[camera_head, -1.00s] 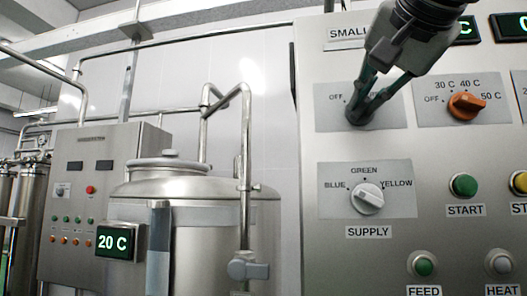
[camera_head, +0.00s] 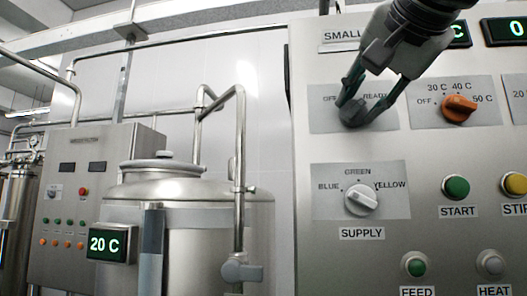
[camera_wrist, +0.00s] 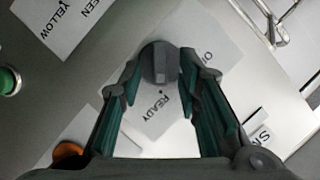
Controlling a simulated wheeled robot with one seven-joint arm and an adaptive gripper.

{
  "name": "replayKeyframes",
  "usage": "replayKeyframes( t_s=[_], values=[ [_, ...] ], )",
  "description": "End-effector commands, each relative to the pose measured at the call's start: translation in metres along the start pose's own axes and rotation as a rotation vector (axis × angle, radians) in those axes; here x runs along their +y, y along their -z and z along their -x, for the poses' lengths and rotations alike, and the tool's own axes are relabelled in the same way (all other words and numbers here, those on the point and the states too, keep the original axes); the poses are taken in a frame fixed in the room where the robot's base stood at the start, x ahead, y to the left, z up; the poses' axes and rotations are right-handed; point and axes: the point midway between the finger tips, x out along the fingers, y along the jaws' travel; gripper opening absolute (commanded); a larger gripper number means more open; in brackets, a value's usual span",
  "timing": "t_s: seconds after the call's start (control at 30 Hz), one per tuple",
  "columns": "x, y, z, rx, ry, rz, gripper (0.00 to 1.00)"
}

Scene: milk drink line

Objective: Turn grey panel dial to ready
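The grey dial (camera_head: 353,112) sits on a light plate marked OFF and READY, at the upper left of the control panel. In the wrist view the grey dial (camera_wrist: 159,62) shows between my fingertips, and a lighter ridge on it faces the READY label (camera_wrist: 152,105). The OFF label is partly covered by a finger. My gripper (camera_head: 358,108) reaches down from the top with one finger on each side of the dial. In the wrist view my gripper (camera_wrist: 160,66) has its fingers apart around the dial. Any contact is hard to make out.
An orange temperature dial (camera_head: 459,108) is close on the right. The white SUPPLY dial (camera_head: 361,200) is below. START (camera_head: 455,188), FEED and HEAT buttons fill the lower panel. A steel tank (camera_head: 190,220) and pipes stand to the left.

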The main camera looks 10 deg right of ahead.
Motion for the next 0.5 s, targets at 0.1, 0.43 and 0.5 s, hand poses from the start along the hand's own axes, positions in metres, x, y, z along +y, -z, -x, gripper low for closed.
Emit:
replayKeyframes(
  t_s=[0.1,0.43,0.5],
  values=[
    [0.0,0.0,0.006,0.001,0.001,0.0,0.31],
    [-0.001,0.0,0.064,0.004,0.004,0.0,0.31],
    [-0.001,0.001,0.078,0.004,0.004,0.0,0.31]
  ],
)
